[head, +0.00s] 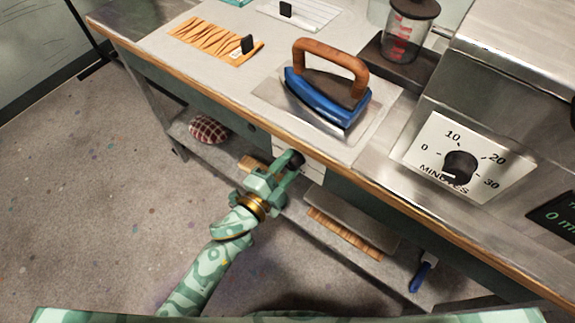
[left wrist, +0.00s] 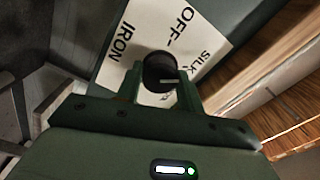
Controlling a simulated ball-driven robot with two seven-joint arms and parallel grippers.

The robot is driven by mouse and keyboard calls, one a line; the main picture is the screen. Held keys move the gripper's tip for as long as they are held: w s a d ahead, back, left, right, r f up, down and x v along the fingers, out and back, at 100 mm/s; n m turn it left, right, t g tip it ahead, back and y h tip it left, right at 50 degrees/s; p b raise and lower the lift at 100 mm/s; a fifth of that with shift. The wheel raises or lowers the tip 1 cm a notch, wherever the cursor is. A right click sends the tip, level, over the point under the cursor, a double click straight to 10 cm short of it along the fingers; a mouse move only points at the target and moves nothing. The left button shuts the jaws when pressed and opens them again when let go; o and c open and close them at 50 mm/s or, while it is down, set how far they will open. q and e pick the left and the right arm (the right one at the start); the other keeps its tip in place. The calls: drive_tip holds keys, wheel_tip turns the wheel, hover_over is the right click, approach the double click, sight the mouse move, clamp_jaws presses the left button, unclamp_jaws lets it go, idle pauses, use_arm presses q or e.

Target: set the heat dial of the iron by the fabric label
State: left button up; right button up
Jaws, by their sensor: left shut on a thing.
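The blue iron (head: 325,105) with a brown handle sits on a metal plate on the bench top. Its black heat dial (left wrist: 159,70) is on a white panel (left wrist: 120,62) marked IRON, OFF and SILK, on the bench front. A white mark on the knob points right in the left wrist view; other settings are hidden. My left gripper (head: 286,170) is shut on this dial, with a finger on each side. An orange pleated fabric (head: 205,38) lies at the back left with a black clip and small pale label (head: 237,53), too small to read. My right gripper is out of view.
A separate MINUTES dial (head: 460,166) is on the metal machine at the right. A jar (head: 403,40) with a dark lid stands behind the iron. The lower shelf holds a checked cushion (head: 208,129), a slatted wooden piece (head: 345,232) and a blue-handled tool (head: 421,275).

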use_arm(q)
drive_tip(key=shift+f, duration=0.1)
idle(0.4)
drive_tip(key=o, duration=1)
drive_tip(key=p+v, duration=0.2)
drive_tip(key=v, duration=1.4)
drive_tip(key=shift+s+a, duration=0.1)
drive_tip(key=shift+s, duration=0.15)
